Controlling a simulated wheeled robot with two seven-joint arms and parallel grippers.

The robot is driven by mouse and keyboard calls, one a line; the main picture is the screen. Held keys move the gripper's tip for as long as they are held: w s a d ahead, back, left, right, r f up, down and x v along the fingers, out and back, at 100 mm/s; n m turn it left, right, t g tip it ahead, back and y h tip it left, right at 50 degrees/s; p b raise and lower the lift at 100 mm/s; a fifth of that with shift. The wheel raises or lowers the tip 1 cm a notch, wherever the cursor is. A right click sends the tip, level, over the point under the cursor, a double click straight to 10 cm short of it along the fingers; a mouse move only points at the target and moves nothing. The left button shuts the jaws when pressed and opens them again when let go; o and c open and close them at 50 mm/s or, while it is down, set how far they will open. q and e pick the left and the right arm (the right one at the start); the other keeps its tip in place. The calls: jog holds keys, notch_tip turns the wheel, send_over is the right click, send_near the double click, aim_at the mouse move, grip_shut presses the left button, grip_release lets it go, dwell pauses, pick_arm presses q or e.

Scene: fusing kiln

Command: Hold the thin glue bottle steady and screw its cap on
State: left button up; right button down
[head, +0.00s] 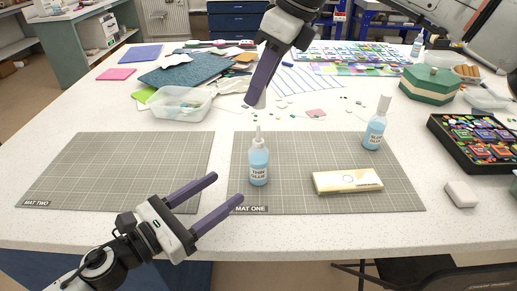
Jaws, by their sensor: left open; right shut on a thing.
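The thin glue bottle (258,165) stands upright on mat one (290,200), with pale blue glue inside. Its thin nozzle is bare and points up. My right gripper (259,92) comes down from the top and is shut on a small whitish cap (257,101). The cap is above the bottle's nozzle and apart from it. The fingers hide part of the cap. My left gripper (228,188) is open and empty at the front left of the bottle, fingers pointing toward it but not around it.
A second glue bottle (375,130) with a tall white cap and a cream box (347,181) are on mat one to the right. Mat two (120,170) is bare. A clear tub (180,104) stands behind. A white block (461,194) and black tray (475,145) are at right.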

aim_at(251, 169)
pick_arm(q)
jog(key=shift+w, duration=0.1)
pick_arm(e)
jog(key=shift+w, duration=0.1)
jog(key=shift+s, duration=0.2)
pick_arm(q)
jog(key=x, duration=1.2)
pick_arm(e)
jog(key=shift+w, duration=0.1)
pick_arm(q)
grip_shut()
pick_arm(e)
jog(key=shift+f, duration=2.45)
